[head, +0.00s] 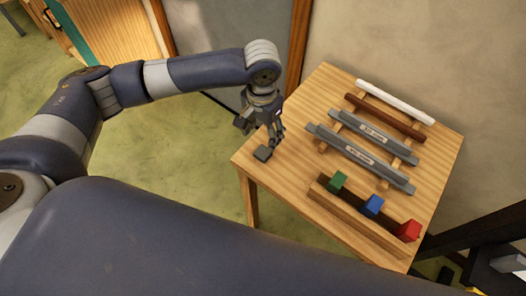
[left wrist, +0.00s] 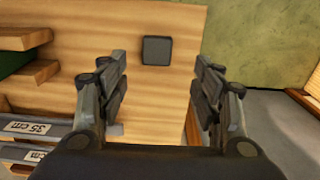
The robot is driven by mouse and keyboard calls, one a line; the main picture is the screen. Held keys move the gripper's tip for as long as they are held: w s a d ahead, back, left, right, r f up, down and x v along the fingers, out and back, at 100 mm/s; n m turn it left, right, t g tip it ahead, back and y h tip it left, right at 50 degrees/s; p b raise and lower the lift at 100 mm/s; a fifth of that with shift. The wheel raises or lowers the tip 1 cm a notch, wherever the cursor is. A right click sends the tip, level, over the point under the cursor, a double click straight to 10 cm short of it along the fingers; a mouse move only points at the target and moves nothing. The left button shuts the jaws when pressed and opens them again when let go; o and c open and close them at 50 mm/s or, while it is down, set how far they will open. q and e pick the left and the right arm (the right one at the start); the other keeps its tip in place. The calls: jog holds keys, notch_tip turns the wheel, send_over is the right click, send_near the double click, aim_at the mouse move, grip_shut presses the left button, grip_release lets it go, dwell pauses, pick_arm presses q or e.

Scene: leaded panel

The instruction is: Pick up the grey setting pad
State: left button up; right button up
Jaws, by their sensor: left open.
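The grey setting pad (head: 263,153) is a small dark grey square block lying near the left corner of the wooden table (head: 330,90). My left gripper (head: 262,128) hangs just above and behind the pad in the head view, with its fingers pointing down. In the left wrist view the pad (left wrist: 157,50) lies flat on the wood, ahead of and between the two spread fingers. The left gripper is open and empty, and I see no contact with the pad. My right gripper is not in view.
A rack holds grey bars (head: 360,160) marked with lengths, a brown bar (head: 384,118) and a white bar (head: 395,101). A wooden holder (head: 350,215) carries green (head: 338,181), blue (head: 372,205) and red (head: 408,230) blocks. The table edge is close to the pad.

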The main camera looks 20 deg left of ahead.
aim_at(263, 152)
pick_arm(q)
notch_tip(263, 152, down, 3)
jog(key=shift+r, duration=0.1)
jog(key=f+p, duration=0.1)
jog(key=f, duration=0.1)
jog(key=f+p, duration=0.1)
jog(key=f, duration=0.1)
jog(key=shift+s+d+f, duration=0.15)
jog(key=shift+d, duration=0.05)
jog(key=shift+f, duration=0.55)
jog(key=c, duration=1.1)
